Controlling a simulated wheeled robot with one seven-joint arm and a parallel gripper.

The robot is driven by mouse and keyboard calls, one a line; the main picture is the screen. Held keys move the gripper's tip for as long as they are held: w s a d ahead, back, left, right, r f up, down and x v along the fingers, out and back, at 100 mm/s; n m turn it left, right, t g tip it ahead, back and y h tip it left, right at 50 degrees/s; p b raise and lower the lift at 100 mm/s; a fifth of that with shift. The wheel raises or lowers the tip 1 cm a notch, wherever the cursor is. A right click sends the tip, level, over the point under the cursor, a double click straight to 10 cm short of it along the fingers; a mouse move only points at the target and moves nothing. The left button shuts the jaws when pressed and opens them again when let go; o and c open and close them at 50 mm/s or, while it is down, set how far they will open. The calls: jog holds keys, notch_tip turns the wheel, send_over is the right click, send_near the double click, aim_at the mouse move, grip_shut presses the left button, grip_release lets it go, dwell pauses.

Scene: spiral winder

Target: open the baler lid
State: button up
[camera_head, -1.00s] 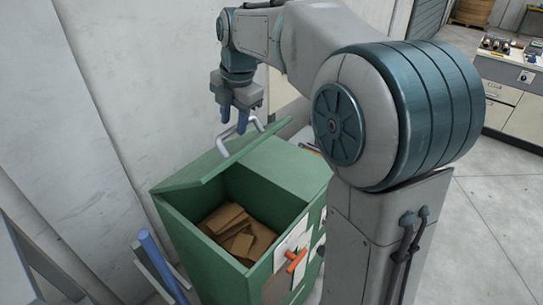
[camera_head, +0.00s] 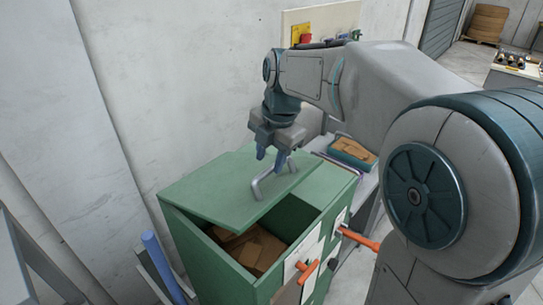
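The green baler (camera_head: 205,265) stands with its green lid (camera_head: 215,190) partly raised and tilted. The lid's top face shows, and a gap at the front reveals brown cardboard (camera_head: 255,250) inside. A grey bent handle (camera_head: 257,188) stands up from the lid's top near its front right edge. My gripper (camera_head: 271,161) points down at the handle, with its two blue fingers spread apart and nothing clearly held between them. The right finger looks very close to the handle bar; I cannot tell if they touch.
Orange-red levers (camera_head: 307,271) stick out from the baler's front. A blue tray of cardboard (camera_head: 352,152) sits behind at right. A wall runs along the left, with a blue post (camera_head: 160,262) beside the baler. My arm fills the right side.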

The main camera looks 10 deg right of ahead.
notch_tip(320, 180, up, 16)
jog(key=w+a+p, duration=0.2)
jog(key=p, duration=0.5)
jog(key=shift+w+a+f, duration=0.15)
jog(key=shift+w+f, duration=0.05)
dwell(0.9)
dwell(0.3)
